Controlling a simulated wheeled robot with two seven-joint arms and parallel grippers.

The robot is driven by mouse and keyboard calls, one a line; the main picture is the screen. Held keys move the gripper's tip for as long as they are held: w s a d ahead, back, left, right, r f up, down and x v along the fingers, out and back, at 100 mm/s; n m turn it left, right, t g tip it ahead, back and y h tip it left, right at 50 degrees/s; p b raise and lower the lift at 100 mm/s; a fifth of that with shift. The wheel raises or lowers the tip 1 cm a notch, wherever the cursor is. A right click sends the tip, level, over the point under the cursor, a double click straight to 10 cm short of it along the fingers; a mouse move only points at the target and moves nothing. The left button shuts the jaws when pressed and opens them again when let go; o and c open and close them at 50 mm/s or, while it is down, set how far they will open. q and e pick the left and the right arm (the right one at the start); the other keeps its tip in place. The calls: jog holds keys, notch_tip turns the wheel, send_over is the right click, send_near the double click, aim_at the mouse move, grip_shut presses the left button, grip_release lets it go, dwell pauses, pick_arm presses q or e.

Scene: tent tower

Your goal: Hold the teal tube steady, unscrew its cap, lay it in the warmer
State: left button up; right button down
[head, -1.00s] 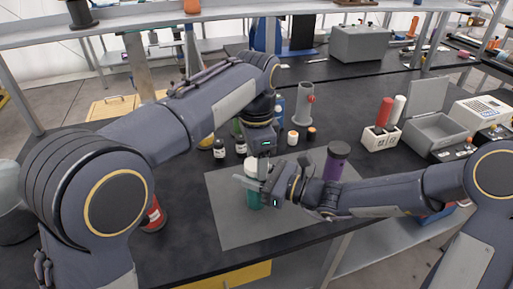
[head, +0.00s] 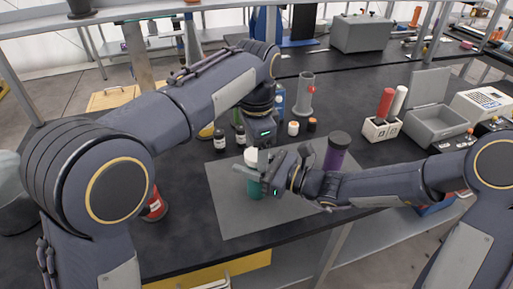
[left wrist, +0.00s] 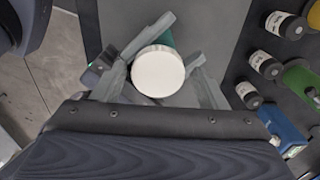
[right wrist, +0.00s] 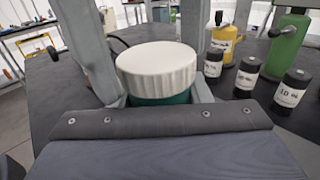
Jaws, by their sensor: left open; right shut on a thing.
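The teal tube (head: 255,189) stands upright on the grey mat, with a white ribbed cap (head: 251,156) on top. My right gripper (head: 268,182) is shut on the tube's body just below the cap. The cap and a strip of teal show between its fingers in the right wrist view (right wrist: 157,70). My left gripper (left wrist: 160,80) is open above the tube, with its fingers on either side of the cap; I cannot tell whether they touch it. The warmer seems to be the grey box (head: 437,127) with its lid raised, at the right.
A purple tube (head: 336,155) with a dark cap stands at the mat's right edge. Several small bottles (head: 219,139) stand behind the mat (head: 232,215). A white rack (head: 380,131) holds a red and a white tube, left of the grey box. The mat's front is bare.

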pick_arm(q)
jog(key=shift+s+d+r, duration=0.1)
jog(key=shift+r, duration=2.15)
pick_arm(e)
jog(key=c, duration=0.7)
grip_release()
jog(key=shift+d, duration=0.1)
